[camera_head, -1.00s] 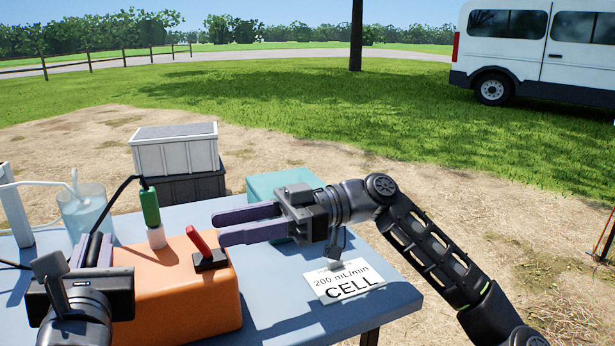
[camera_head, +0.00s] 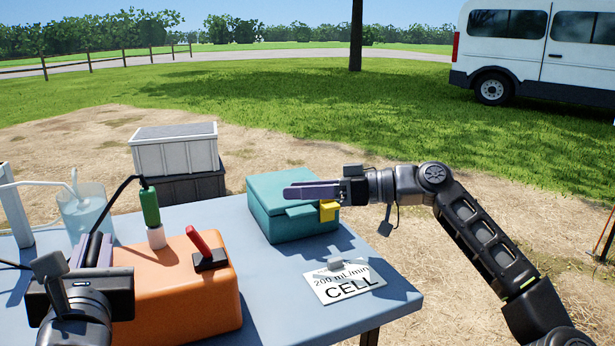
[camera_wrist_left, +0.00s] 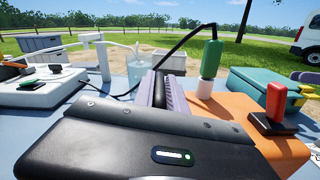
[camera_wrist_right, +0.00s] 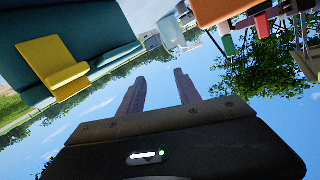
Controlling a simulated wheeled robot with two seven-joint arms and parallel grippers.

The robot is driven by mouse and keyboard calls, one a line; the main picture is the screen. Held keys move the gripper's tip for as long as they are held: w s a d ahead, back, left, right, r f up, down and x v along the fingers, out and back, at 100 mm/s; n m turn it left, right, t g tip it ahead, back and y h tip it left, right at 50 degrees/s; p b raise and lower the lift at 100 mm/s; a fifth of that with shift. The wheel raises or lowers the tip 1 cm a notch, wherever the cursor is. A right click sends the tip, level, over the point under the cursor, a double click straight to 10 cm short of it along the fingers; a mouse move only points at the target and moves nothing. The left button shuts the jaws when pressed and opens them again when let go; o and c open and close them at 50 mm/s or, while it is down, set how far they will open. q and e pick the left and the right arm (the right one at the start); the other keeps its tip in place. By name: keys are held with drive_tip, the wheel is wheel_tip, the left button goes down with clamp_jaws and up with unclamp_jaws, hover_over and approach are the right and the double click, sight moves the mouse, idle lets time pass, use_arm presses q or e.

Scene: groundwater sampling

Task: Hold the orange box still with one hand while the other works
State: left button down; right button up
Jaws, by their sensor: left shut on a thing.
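The orange box (camera_head: 190,292) sits on the near left of the table, with a red lever (camera_head: 198,240) on a black base on its top. A green and white probe (camera_head: 151,212) stands upright at its back left.
A white label card (camera_head: 343,282) reading "200 mL/min CELL" lies at the table's front right with a small grey piece on it. A beaker (camera_head: 83,210) of liquid stands at the back left. Stacked crates (camera_head: 175,153) stand behind the table. A black cable rises from the probe.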

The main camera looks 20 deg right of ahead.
drive_tip(key=w+d+m+t+h, duration=0.1)
drive_tip(key=d, duration=0.1)
drive_tip(key=w+d+m+t+h, duration=0.1)
drive_tip(key=w+d+m, duration=0.1)
drive_tip(key=d, duration=0.1)
drive_tip(key=w+d+m+t+h, duration=0.1)
drive_tip(key=d+h, duration=0.1)
drive_tip(key=d, duration=0.1)
drive_tip(key=shift+w+t, duration=0.15)
drive_tip(key=shift+t, duration=0.15)
use_arm(q)
drive_tip(key=c, duration=1.3)
unclamp_jaws()
drive_tip(key=s, duration=1.2)
